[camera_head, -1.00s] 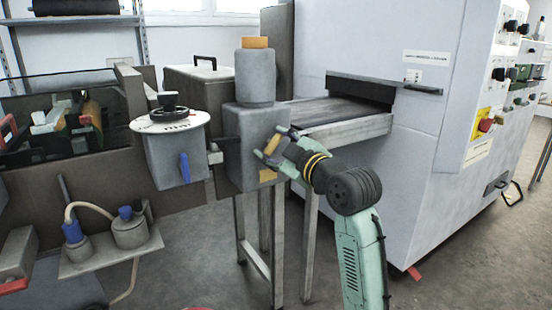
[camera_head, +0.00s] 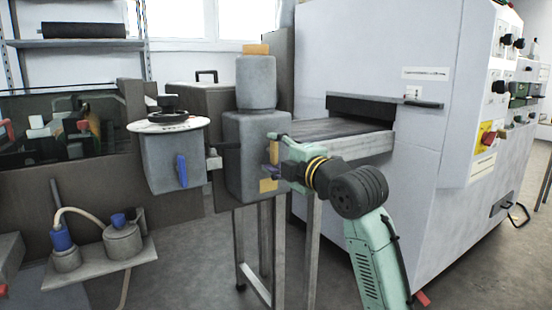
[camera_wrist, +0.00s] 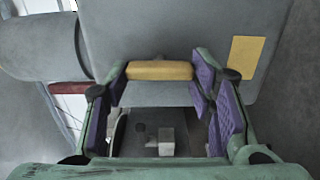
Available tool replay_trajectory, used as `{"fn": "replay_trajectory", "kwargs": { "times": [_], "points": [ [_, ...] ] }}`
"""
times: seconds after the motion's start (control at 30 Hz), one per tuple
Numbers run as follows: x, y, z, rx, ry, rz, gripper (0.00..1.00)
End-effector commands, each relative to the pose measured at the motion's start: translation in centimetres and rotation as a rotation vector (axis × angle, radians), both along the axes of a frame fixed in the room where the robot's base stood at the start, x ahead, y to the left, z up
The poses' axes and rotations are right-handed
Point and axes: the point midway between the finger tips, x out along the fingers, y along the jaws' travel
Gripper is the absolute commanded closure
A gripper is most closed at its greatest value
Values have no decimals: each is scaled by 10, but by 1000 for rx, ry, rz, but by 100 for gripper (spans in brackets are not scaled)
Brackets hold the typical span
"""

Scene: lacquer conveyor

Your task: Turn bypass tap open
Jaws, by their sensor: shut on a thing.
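A yellow tap handle (camera_head: 273,152) stands close to upright on the side of a grey housing (camera_head: 248,160). I take it to be the bypass tap, though no readable label confirms this. My gripper (camera_head: 277,152) is shut on the handle, coming in from the right. In the wrist view the yellow handle (camera_wrist: 158,70) lies crosswise between the purple pads of my gripper (camera_wrist: 158,88). The pads cover its ends. A yellow plate (camera_wrist: 243,58) is fixed on the same housing face beside the handle.
A grey box with a blue lever (camera_head: 182,170) and a round dial (camera_head: 166,122) stands left of the housing. A conveyor bed (camera_head: 340,142) runs behind my gripper into a large white machine (camera_head: 400,160). A shelf with pots (camera_head: 122,242) is at lower left.

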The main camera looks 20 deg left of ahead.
Motion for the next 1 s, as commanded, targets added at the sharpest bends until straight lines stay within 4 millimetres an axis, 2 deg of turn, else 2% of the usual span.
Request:
{"fn": "replay_trajectory", "kwargs": {
  "times": [0.57, 0.6, 0.9, 1.0],
  "points": [
    [0, 0, 0, -24, -29, 1, 78],
    [0, 0, 0, -24, -29, 1, 50],
    [0, 0, 0, -22, -28, 0, 30],
    [0, 0, 0, -22, -28, 0, 30]
  ]
}}
